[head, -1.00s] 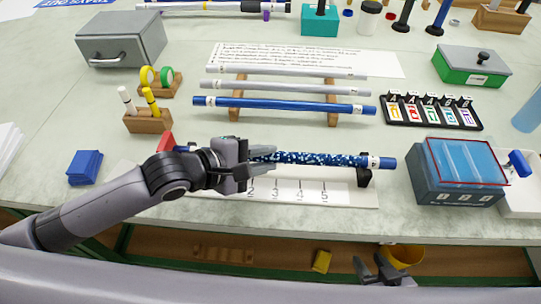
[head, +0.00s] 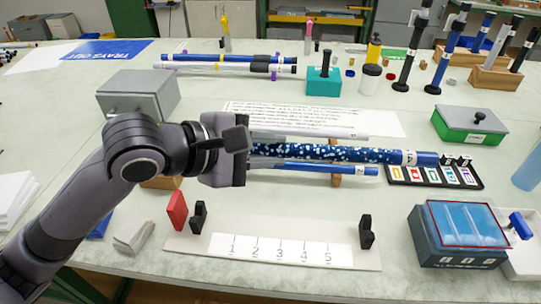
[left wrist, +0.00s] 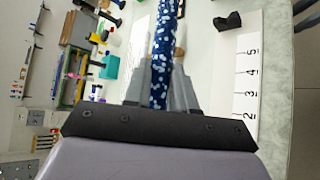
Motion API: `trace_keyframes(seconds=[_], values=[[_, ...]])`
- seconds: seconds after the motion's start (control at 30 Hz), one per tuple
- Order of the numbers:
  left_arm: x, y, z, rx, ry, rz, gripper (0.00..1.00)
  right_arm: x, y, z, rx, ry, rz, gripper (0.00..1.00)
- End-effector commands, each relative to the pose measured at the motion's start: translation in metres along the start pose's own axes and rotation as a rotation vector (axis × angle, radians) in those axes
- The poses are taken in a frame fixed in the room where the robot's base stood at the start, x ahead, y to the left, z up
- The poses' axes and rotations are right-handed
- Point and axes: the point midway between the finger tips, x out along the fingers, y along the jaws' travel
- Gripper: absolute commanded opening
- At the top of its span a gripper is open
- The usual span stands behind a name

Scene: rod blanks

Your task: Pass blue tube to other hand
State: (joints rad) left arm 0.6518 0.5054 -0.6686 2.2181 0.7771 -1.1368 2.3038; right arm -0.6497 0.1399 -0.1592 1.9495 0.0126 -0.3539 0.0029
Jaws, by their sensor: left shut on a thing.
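My left gripper (head: 262,150) is shut on a dark blue tube with white speckles (head: 340,153). The tube is roughly level and points right from the fingers, raised above the table, with a plain blue end. In the left wrist view the speckled tube (left wrist: 162,45) runs up between the two grey fingers. A plain blue tube (head: 330,168) shows just below it in the head view, partly hidden by it and the gripper. My right gripper is not in view.
A white measuring board (head: 220,243) with a numbered strip and two black holders stands empty in front. A grey drawer box (head: 138,93) stands behind my left arm. Pale tubes lie behind the held tube.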

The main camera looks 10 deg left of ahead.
Motion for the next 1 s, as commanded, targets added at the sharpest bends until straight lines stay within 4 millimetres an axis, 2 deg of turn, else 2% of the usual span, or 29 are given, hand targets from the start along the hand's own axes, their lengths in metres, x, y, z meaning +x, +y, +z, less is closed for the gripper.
trace_keyframes(seconds=[0.13, 0.27, 0.47, 0.8, 1.0], values=[[-0.004, 0.007, 0.004, 0.001, -0.001, 0.002, 0.00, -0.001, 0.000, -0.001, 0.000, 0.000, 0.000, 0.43], [-0.006, 0.004, -0.003, -0.008, 0.012, 0.005, 0.00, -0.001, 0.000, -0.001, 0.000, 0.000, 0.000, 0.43], [-0.018, -0.009, -0.036, -0.047, 0.079, 0.040, 0.00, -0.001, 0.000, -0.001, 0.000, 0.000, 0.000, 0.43], [-0.056, -0.045, -0.104, -0.127, 0.221, 0.118, 0.00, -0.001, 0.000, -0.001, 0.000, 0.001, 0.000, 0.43], [-0.078, -0.062, -0.132, -0.157, 0.280, 0.154, 0.00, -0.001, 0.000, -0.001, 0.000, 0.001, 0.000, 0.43]])
